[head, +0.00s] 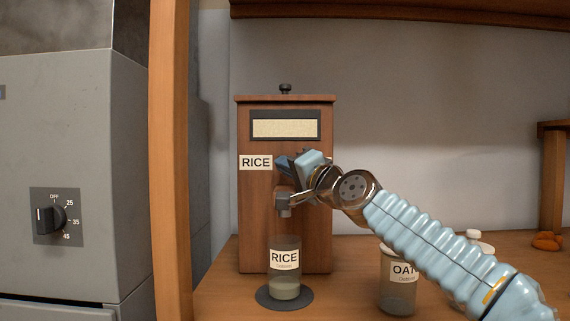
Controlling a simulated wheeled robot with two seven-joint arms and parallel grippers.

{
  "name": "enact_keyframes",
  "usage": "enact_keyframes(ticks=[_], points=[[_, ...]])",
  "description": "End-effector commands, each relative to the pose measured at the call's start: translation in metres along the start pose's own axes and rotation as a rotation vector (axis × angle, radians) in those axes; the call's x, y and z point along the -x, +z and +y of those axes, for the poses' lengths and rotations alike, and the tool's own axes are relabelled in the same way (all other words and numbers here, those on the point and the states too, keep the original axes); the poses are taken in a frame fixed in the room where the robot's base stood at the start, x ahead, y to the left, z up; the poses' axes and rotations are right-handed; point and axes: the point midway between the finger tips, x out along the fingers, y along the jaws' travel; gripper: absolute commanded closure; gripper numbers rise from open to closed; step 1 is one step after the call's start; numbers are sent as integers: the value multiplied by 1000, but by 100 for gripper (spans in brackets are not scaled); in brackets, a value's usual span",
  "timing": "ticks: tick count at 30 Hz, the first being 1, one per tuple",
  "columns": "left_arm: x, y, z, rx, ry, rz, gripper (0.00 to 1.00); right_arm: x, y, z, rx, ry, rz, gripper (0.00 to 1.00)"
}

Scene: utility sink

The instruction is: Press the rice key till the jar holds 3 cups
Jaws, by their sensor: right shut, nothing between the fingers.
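The wooden rice dispenser (263,212) stands on the shelf, with a RICE label (256,162) and a window of pale grain (285,128). Its grey spout (284,205) points down above the jar. The rice jar (286,276) is clear, labelled RICE, and stands upright on a dark round pad (262,298). Pale contents fill its lower part, below the label. My right gripper (284,164) is shut and empty at the dispenser's front, just right of the RICE label. The rice key is hidden behind it, so I cannot tell whether they touch. My left gripper is out of view.
A second jar (397,295) labelled OAT stands to the right, partly behind my right arm. A grey cabinet with a dial (49,216) and a wooden post (169,160) are at left. Orange items (547,241) lie far right.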

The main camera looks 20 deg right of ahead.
Motion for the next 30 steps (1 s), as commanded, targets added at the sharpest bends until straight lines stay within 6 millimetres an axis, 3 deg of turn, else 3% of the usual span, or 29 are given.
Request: enact_keyframes(ticks=[30], points=[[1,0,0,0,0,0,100,-7,-4,3,0,0,0,100]])
